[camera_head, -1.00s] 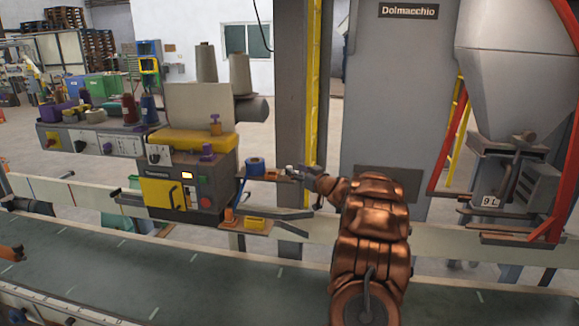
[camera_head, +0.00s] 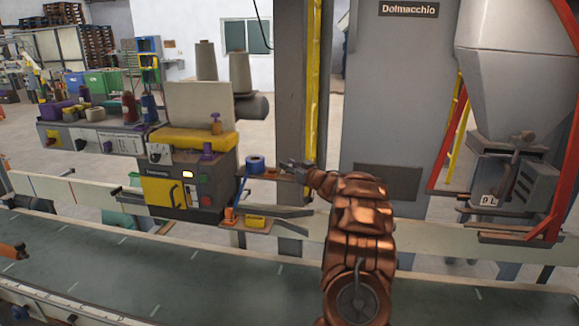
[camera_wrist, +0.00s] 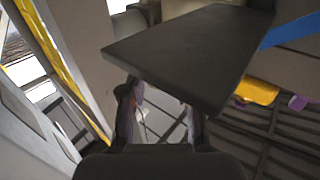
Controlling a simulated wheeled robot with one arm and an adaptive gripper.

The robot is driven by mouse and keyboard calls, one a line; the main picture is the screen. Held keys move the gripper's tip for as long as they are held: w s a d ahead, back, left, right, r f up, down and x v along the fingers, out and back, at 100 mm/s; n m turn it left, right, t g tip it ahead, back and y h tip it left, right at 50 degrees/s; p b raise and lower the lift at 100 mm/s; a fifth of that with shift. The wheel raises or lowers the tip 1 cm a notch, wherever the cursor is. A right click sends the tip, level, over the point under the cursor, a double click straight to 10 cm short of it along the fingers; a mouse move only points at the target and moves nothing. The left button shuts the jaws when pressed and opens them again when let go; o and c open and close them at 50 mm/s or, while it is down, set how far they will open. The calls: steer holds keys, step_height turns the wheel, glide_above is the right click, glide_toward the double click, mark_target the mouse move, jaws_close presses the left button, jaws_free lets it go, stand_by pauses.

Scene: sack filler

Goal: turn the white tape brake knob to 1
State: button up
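The tape bracket (camera_head: 272,173) carries a blue tape roll (camera_head: 255,163) beside the sewing machine head. I cannot make out the white tape brake knob now; my gripper covers the bracket's right end in the head view. My gripper (camera_head: 290,165) is at that end, right of the tape roll. In the wrist view, its two fingers (camera_wrist: 160,115) stand apart with nothing visibly held between them. I cannot tell whether the gripper touches the bracket.
The machine head (camera_head: 180,185) has a yellow cover and a red button. A small shelf (camera_head: 240,225) with a yellow block sits below the bracket. A grey column (camera_head: 291,100) with a yellow edge stands behind. The conveyor belt (camera_head: 200,270) runs across the front.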

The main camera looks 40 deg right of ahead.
jaws_close()
